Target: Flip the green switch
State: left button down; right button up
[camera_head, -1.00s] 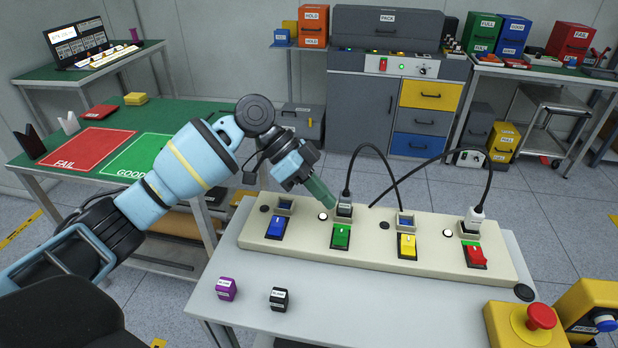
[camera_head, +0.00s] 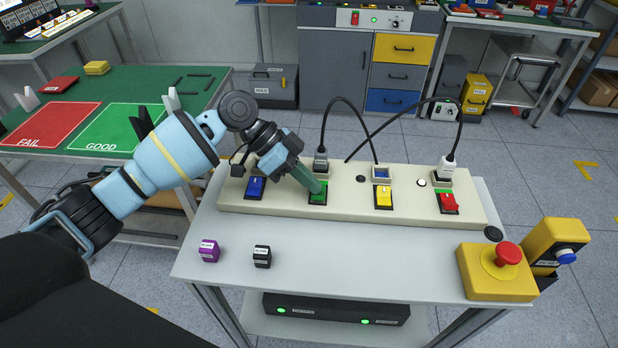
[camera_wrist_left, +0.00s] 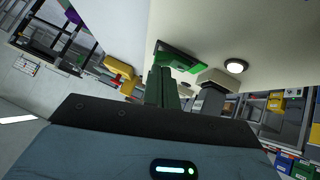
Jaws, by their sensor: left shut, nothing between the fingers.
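The green switch (camera_head: 318,198) sits on a long cream power strip (camera_head: 340,206) on a light grey table. My left gripper (camera_head: 317,187) reaches in from the left, with its green fingers shut and empty. The fingertips are at the upper part of the green switch and partly cover it. In the left wrist view the green switch (camera_wrist_left: 182,57) is just beyond the closed fingers (camera_wrist_left: 161,80). I cannot tell whether they touch it. My right gripper is not in view.
The blue switch (camera_head: 255,188) is left of the green one; the yellow switch (camera_head: 383,197) and red switch (camera_head: 448,203) are right.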

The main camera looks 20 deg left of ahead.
pick_arm(q)
jog(key=shift+s, duration=0.1)
jog(key=shift+s+f+t, duration=0.15)
jog(key=shift+f+t, duration=0.1)
jog(key=shift+t, duration=0.05)
jog(key=shift+f, duration=0.1)
jog(key=shift+w+a, duration=0.1)
jog(key=shift+w, duration=0.4)
jog(key=shift+w+a, duration=0.1)
jog(key=shift+w, duration=0.2)
